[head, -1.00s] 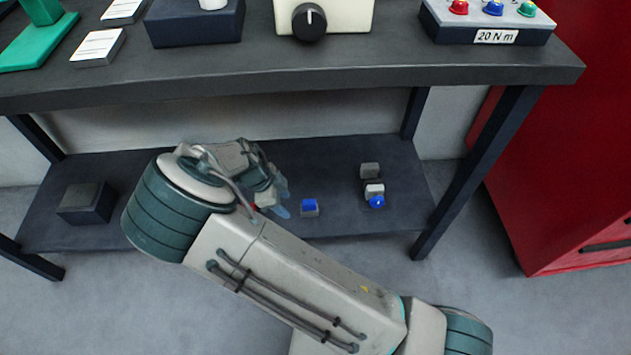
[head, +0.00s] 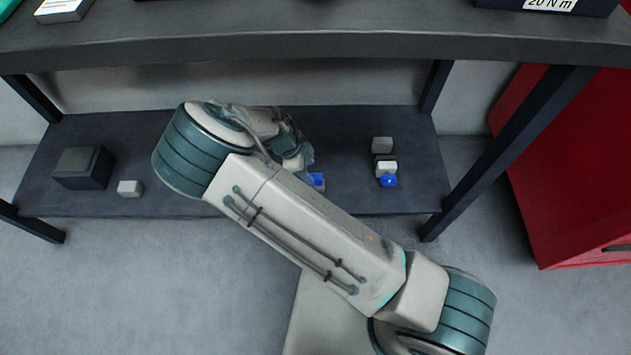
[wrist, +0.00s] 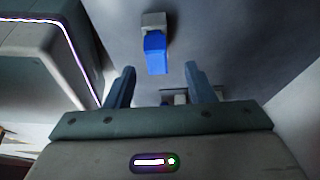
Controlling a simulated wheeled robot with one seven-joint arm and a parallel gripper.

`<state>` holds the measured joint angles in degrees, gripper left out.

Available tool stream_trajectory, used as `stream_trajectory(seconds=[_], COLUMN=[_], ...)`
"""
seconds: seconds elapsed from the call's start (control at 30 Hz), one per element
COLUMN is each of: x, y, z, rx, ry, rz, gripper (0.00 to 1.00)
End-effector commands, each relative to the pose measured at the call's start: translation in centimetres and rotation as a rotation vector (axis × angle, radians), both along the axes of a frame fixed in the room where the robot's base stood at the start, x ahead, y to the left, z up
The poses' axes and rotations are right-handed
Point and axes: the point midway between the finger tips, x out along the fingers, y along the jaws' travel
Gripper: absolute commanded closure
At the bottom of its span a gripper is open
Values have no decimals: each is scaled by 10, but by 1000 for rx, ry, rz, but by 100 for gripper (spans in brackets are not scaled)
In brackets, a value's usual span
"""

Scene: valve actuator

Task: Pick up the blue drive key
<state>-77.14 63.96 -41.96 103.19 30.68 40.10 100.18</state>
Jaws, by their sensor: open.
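A blue block-shaped piece (head: 318,180) is on the lower shelf, partly hidden by my arm in the head view. In the wrist view the blue piece (wrist: 156,52) joins a pale grey block (wrist: 153,20), ahead of the fingertips and roughly centred between them. My gripper (wrist: 160,72) is open and empty, apart from the piece. In the head view my gripper (head: 306,162) is low over the shelf, beside the blue piece. A second blue thing, a round knob (head: 388,181), sits by a white block (head: 386,167) farther right. I cannot tell for certain which is the drive key.
The lower shelf (head: 345,135) lies under a dark bench top (head: 300,47). A dark box (head: 83,167) and small white block (head: 130,188) stand left; a grey block (head: 382,145) is right. Bench legs flank the shelf; a red cabinet (head: 560,170) stands far right.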

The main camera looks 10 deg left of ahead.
Motion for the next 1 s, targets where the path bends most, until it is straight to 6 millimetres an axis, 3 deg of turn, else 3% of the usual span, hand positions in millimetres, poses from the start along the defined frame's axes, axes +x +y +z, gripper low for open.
stream_trajectory(seconds=[0.4,0.67,0.87,1.0], x=[0,1,1,1], y=[-19,-21,-21,-21], z=[-45,-46,-46,-46], rx=[-1,1,1,1], ry=[0,-1,-1,-2], rz=[0,2,3,3], gripper=[51,51,100,100])
